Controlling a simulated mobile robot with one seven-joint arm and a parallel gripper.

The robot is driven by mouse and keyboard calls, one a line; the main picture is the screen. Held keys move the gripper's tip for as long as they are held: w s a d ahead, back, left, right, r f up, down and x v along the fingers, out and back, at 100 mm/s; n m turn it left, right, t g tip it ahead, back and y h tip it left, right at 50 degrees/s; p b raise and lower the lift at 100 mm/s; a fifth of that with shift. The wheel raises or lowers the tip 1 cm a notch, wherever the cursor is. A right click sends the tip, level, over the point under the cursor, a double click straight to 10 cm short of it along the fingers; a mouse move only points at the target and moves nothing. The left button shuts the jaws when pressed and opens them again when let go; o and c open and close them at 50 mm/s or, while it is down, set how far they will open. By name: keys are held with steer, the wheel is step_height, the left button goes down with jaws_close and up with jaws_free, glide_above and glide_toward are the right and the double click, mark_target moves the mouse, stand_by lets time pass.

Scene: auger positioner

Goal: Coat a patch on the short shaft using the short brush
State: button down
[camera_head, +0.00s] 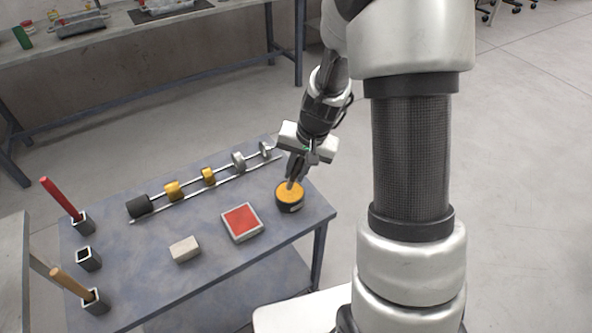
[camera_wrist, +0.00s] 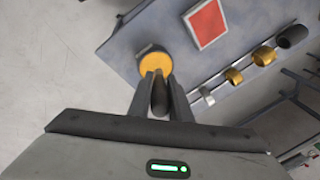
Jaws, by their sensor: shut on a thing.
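My gripper (camera_head: 297,172) is shut on a brush (camera_wrist: 158,100), whose dark handle shows between the fingers in the wrist view. The brush points down into a round black pot (camera_head: 291,207) with an orange-yellow top; its tip is hidden. The pot also shows in the wrist view (camera_wrist: 155,62), just beyond the fingertips. A metal shaft (camera_head: 190,186) lies along the table's back, with a black end piece (camera_head: 139,206), yellow collars (camera_head: 208,177) and grey discs (camera_head: 239,160) on it. I cannot tell which stretch is the short shaft.
A red-topped square tray (camera_head: 242,222) and a pale block (camera_head: 185,249) lie in front of the shaft. At the left stand a holder with a red-handled brush (camera_head: 60,198), an empty holder (camera_head: 88,258) and a holder with a wooden-handled brush (camera_head: 72,284).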

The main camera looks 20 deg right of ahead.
mark_target(300, 161)
steer(key=shift+f+b, duration=0.7)
stand_by(1.8)
steer(key=shift+r+p, duration=2.65)
steer(key=shift+r, duration=0.95)
